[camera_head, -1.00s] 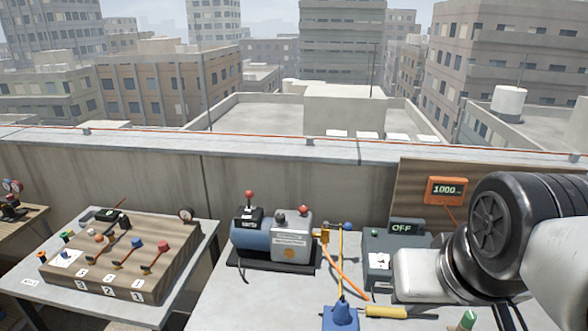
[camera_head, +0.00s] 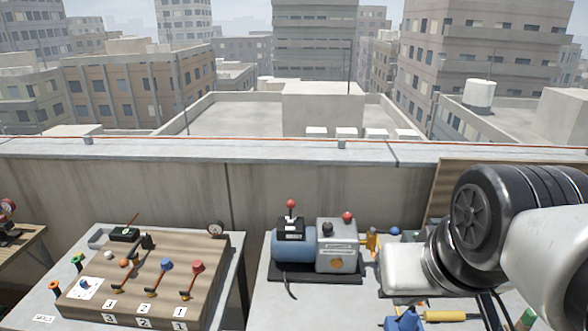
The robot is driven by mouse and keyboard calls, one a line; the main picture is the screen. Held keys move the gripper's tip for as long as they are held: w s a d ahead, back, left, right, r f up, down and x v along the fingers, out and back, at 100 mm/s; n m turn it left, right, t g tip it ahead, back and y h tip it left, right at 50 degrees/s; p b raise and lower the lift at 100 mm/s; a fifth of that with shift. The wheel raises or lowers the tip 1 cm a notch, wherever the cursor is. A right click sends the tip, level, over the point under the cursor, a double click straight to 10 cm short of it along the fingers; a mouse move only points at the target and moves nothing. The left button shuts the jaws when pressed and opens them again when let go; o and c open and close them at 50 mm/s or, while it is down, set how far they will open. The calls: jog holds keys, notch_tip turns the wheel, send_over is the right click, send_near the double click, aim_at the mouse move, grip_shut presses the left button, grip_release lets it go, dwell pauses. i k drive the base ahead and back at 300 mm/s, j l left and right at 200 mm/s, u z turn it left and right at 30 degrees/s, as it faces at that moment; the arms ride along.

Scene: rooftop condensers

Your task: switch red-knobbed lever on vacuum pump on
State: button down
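The vacuum pump stands at the middle of the table. It has a blue motor (camera_head: 293,248) and a grey housing (camera_head: 336,245) on a black base. A lever with a red ball knob (camera_head: 291,204) stands about upright on the black switch box (camera_head: 290,229) on top of the motor. A second red knob (camera_head: 347,216) sits on the grey housing. Any marking on the switch box is too small to read. My arm comes in from the right, and its silver-grey block is right of the pump, apart from the lever. No gripper fingers can be made out.
A wooden board with several levers (camera_head: 198,267) lies on the left table. Yellow fittings (camera_head: 372,242), a blue object (camera_head: 405,320) and a yellow-handled tool (camera_head: 445,316) are right of the pump. The parapet wall (camera_head: 130,182) runs behind.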

aim_at(290, 203)
jog(key=j, duration=0.6)
jog(key=i+j, duration=0.15)
jog(key=j, duration=1.05)
jog(key=i, duration=0.05)
